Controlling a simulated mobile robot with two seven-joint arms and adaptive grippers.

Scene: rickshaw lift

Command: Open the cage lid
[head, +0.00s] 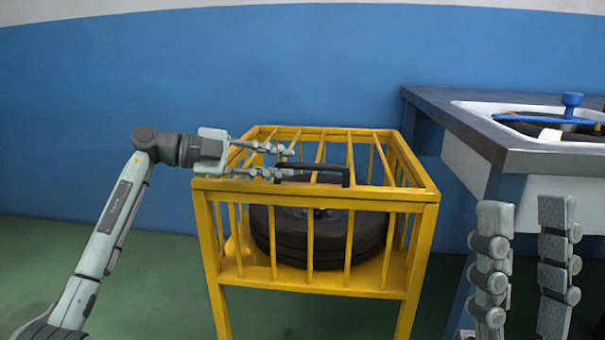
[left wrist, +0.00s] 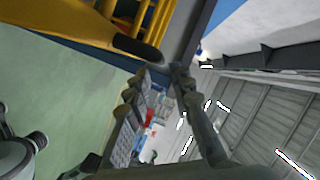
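The yellow cage (head: 312,287) stands in the middle of the head view, with its barred lid (head: 375,134) lying closed on top. A black bar handle (head: 325,168) sits on the lid. My left gripper (head: 291,163) is open, reaching in from the left above the lid, with its fingertips at the handle's left end. I cannot tell whether the handle lies between the fingers. The left wrist view shows the two fingers (left wrist: 163,72) apart, with yellow cage parts (left wrist: 75,25) beyond. My right gripper (head: 525,203) is open and empty, fingers upward, at the lower right.
A black tyre (head: 325,240) lies inside the cage. To the right is a grey-topped table (head: 455,125) with a white basin (head: 480,107) holding a dark wheel and a blue tool (head: 571,100). A blue wall stands behind; green floor is clear left of the cage.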

